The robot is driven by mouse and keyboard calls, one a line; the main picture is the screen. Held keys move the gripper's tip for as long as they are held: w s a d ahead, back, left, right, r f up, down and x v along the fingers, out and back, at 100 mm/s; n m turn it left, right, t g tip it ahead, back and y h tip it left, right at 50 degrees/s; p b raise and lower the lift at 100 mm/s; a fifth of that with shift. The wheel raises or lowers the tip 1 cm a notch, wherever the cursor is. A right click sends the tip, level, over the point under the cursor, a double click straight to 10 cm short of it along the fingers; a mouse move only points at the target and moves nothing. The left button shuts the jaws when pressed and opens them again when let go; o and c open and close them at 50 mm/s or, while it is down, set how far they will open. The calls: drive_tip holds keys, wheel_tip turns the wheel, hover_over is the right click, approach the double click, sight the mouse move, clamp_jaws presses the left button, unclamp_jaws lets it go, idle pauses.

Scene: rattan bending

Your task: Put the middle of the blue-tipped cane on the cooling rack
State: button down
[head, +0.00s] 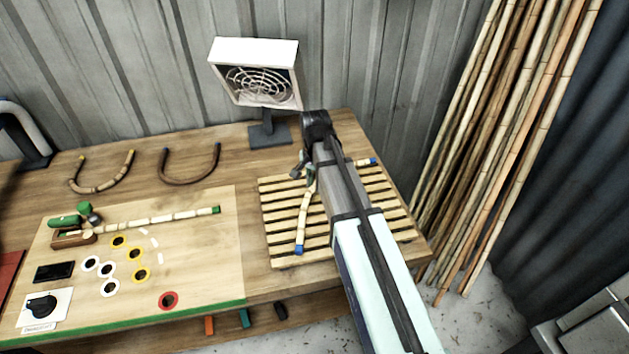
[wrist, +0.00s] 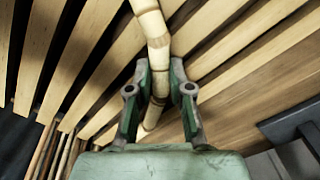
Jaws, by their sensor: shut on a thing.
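The blue-tipped cane (head: 304,218) is a pale, jointed, bent cane over the slatted wooden cooling rack (head: 280,238). One blue tip (head: 299,249) is at the front left of the rack and the other (head: 373,161) at its back right. My gripper (head: 306,168) is at the cane's bend, over the rack's back left part. In the wrist view my gripper (wrist: 158,98) is shut around the cane (wrist: 153,32), with the slats (wrist: 88,50) close behind. My arm hides part of the cane and rack. I cannot tell whether the cane touches the slats.
A white heater (head: 255,72) on a dark stand is behind the rack. A green-tipped straight cane (head: 165,220) lies on the board at left, with several round pieces. Two curved canes (head: 190,182) (head: 100,188) lie at the back left. Tall canes (head: 500,130) lean at right.

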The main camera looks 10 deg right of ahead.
sight(314, 184)
drive_tip(key=shift+f, duration=0.1)
drive_tip(key=c, duration=1.1)
unclamp_jaws()
drive_tip(key=shift+o, duration=0.2)
wheel_tip(314, 184, up, 12)
drive_tip(key=b, duration=0.2)
